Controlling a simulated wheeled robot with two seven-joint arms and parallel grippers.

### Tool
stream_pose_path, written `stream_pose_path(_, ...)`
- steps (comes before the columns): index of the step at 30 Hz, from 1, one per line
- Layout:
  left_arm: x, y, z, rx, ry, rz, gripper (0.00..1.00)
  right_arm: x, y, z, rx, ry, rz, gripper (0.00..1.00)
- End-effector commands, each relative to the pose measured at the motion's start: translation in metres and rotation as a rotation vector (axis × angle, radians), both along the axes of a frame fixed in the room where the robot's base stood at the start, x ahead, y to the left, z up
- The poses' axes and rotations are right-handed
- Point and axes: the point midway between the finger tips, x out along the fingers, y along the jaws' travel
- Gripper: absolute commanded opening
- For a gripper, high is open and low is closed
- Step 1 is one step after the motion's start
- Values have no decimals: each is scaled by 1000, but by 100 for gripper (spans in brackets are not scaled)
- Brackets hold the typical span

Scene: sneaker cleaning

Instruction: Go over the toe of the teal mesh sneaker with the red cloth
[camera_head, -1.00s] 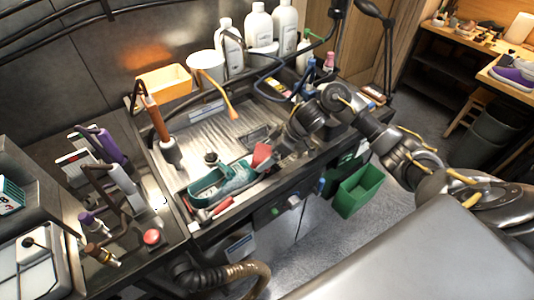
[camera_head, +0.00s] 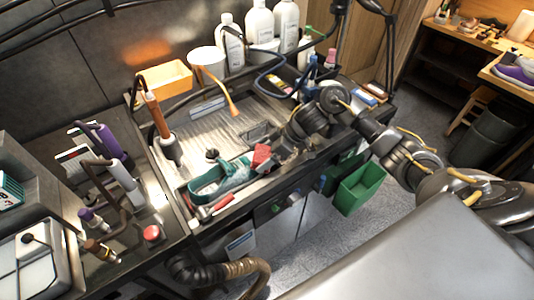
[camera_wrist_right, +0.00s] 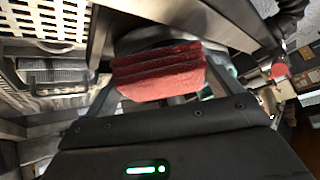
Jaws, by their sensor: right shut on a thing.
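The teal sneaker (camera_head: 207,186) lies in the front part of the metal sink tray, its toe pointing right toward my right gripper. The red cloth (camera_head: 262,154) is at the toe end of the sneaker; whether it touches the toe cannot be told. My right gripper (camera_head: 274,152) comes in from the right and is shut on the cloth. In the right wrist view the folded red cloth (camera_wrist_right: 160,72) sits between the fingers and hides most of what lies beyond it. My left gripper is not in view.
A red-handled tool (camera_head: 217,207) lies at the tray's front edge beside the sneaker. An orange bin (camera_head: 165,78), a white bucket (camera_head: 206,65) and white bottles (camera_head: 258,24) stand behind the tray. A green bin (camera_head: 358,191) is below on the right.

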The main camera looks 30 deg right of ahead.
Motion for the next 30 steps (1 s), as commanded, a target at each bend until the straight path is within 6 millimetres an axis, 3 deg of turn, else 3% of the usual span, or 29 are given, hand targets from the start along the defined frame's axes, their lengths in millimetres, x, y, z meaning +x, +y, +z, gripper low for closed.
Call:
stream_pose_path(5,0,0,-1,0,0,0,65,2,1,-1,1,-1,0,72)
stream_pose_path(18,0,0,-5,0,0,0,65,37,7,-1,1,0,-1,72)
stream_pose_path(30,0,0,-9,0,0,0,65,49,11,-2,2,-1,0,72)
